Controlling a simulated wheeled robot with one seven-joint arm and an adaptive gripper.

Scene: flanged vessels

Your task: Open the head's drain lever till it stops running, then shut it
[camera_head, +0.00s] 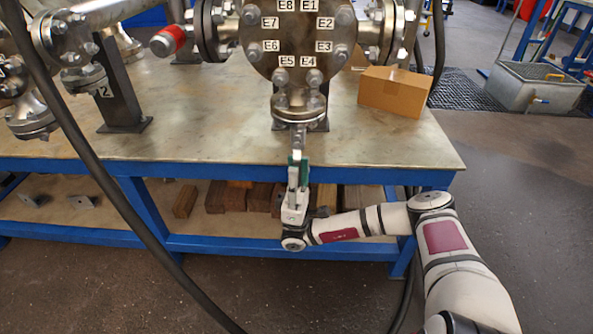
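The round flanged head (297,45) carries white labels E1 to E8 around its face. A flanged drain outlet (298,105) hangs below it, with a small metal fitting (299,136) at its lower front. My gripper (298,160) points up at this fitting from the bench's front edge. Green shows at the fingertips; I cannot tell whether it is a lever grip or part of the fingers. The drain lever itself is not clear, being small and partly behind my gripper. I cannot tell whether the fingers are closed on it. No running liquid can be made out.
The vessels stand on a metal-topped blue bench (400,150). A cardboard box (394,91) sits right of the drain. A red-ended part (167,40) sticks out at left. A dark hose (105,180) crosses the left foreground. Wooden blocks (258,197) lie on the lower shelf.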

